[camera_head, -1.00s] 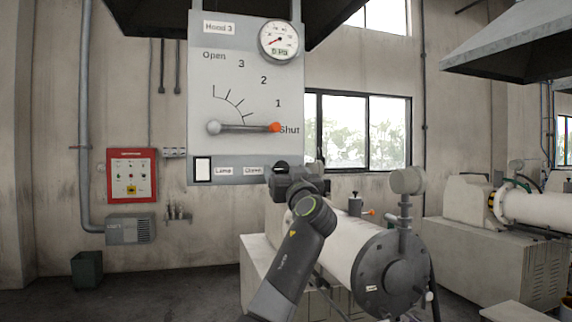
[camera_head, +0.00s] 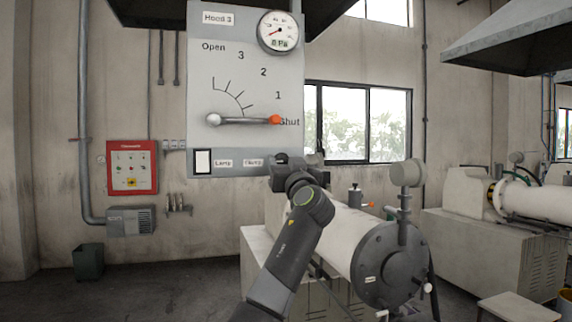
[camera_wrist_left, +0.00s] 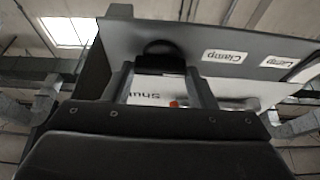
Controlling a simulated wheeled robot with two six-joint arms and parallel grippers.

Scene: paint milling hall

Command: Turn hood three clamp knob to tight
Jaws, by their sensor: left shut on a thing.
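The Hood 3 panel (camera_head: 235,140) hangs in front of me. It has a lever with an orange tip lying level at Shut, a gauge, and Lamp and Clamp labels along its lower edge. The black clamp knob (camera_wrist_left: 160,52) shows beside the Clamp label in the left wrist view, between my fingers. My left gripper (camera_head: 283,159) is at the panel's lower right corner and hides the knob in the head view. It is shut on the knob. The knob's turn position cannot be read. My right gripper is not in view.
A dark hood (camera_head: 150,14) overhangs the panel. A white mill cylinder (camera_head: 345,240) with a dark end flange stands close to the right of my left arm. A red control box (camera_head: 132,167) is on the wall at left. The floor at left is mostly clear.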

